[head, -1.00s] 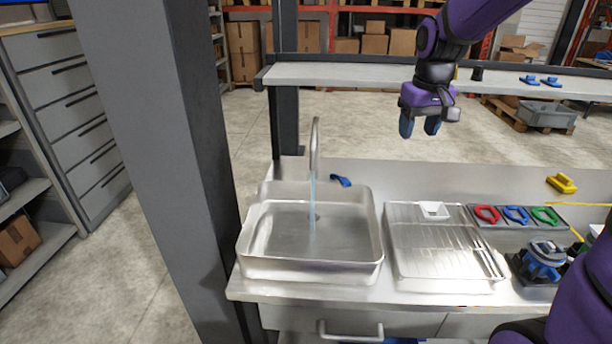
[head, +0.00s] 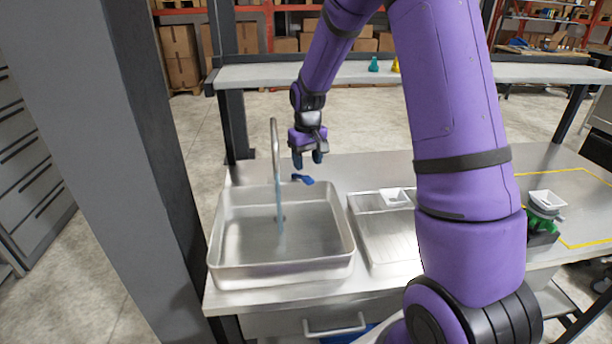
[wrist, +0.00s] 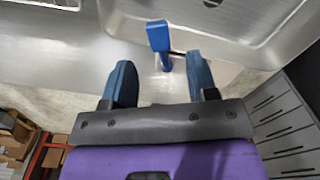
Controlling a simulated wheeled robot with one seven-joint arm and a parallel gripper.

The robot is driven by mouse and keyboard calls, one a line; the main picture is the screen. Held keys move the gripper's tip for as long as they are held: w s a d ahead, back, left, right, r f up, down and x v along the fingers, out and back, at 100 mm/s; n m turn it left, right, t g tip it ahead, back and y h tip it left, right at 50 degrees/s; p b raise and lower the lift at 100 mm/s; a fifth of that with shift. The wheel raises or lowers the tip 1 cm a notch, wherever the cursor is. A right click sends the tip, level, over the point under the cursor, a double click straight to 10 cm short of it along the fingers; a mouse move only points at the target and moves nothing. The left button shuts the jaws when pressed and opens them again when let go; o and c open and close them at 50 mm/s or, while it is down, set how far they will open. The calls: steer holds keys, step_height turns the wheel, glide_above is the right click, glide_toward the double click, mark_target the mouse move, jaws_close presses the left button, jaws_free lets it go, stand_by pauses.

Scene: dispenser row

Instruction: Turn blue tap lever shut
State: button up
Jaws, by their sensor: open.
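The blue tap lever (head: 302,179) stands just behind the sink's back rim, to the right of the curved metal tap (head: 275,150). A thin stream of water (head: 279,205) runs from the tap into the metal sink basin (head: 232,263). My gripper (head: 308,160) is open and empty, pointing down just above the lever. In the wrist view the blue lever (wrist: 159,40) lies ahead of and between my two blue fingertips (wrist: 158,75), with its base nearer the gap. I see no contact between fingers and lever.
A ribbed draining tray (head: 375,228) with a small white dish (head: 396,197) is right of the sink. A shelf (head: 260,76) runs behind the counter. A thick grey post (head: 130,150) stands at left. My arm hides part of the counter.

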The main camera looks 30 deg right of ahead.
mark_target(308, 178)
steer(key=shift+f, duration=2.65)
steer(key=shift+c, duration=0.4)
jaws_close()
